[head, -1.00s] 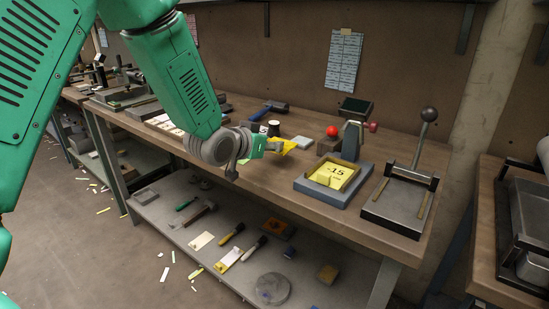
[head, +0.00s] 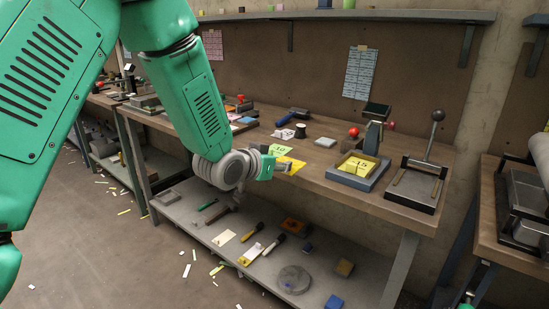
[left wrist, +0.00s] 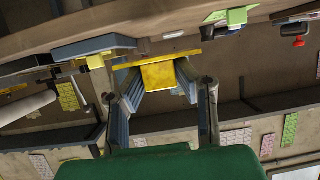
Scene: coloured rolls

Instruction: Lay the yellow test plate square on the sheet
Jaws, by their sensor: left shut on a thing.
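My left gripper (head: 277,168) is shut on the yellow test plate (head: 291,163) near the front edge of the bench. In the left wrist view the plate (left wrist: 158,76) sits between the two finger pads of the gripper (left wrist: 157,82), with a wider yellow edge across the fingertips. A green sheet (head: 279,150) with a number on it lies just behind the plate in the head view; a green flat piece (left wrist: 236,17) also shows in the left wrist view. I cannot tell whether the plate touches the bench. My right gripper is not in view.
A blue-grey tray (head: 338,177) holding a yellow numbered block (head: 358,161) stands to the right. A lever press (head: 415,190) stands beyond it. A grey block (head: 325,142), spool (head: 300,131) and blue roller (head: 292,114) lie behind. A lower shelf (head: 325,272) holds tools.

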